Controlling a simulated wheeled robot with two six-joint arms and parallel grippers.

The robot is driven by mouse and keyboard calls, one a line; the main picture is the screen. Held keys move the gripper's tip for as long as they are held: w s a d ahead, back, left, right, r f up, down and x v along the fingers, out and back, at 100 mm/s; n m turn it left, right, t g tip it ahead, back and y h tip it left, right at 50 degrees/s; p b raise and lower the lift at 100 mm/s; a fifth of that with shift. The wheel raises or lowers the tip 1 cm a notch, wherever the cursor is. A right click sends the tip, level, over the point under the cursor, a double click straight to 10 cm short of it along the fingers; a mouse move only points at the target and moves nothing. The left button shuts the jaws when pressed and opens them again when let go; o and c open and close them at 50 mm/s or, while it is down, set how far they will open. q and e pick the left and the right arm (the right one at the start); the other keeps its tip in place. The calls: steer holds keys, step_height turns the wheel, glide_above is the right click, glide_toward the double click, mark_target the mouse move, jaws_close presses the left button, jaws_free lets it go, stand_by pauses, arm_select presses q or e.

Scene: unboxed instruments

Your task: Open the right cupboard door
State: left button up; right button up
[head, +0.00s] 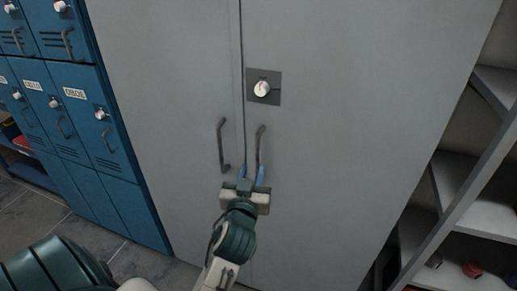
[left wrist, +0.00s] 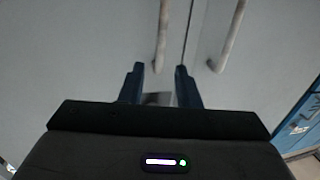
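The tall grey cupboard has a right door (head: 340,130) and a left door (head: 175,100), both shut with a thin seam between them. The right door's dark bar handle (head: 260,146) stands upright beside the seam; the left door's handle (head: 221,145) is across it. My left gripper (head: 251,175) is at the lower end of the right handle, its blue fingers open. In the left wrist view the picture is turned over: the right door's handle (left wrist: 163,35) ends between the fingertips (left wrist: 158,72), with gaps showing. Whether a finger touches it cannot be told. My right gripper is not in view.
A round white knob on a dark plate (head: 263,88) sits on the right door above the handle. Blue lockers (head: 85,110) stand at the left. Grey open shelves (head: 470,185) with small items stand at the right. Grey tiled floor (head: 30,215) shows at lower left.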

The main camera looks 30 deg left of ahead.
mark_target(257, 151)
arm_select(q)
steer(key=p+x, duration=0.3)
steer(key=x, duration=0.6)
steer(key=shift+w+a, duration=0.15)
steer(key=shift+w, duration=0.05)
steer(key=shift+w+a+f, duration=0.1)
steer(key=shift+w+a, duration=0.1)
steer(key=shift+w, duration=0.2)
jaws_close()
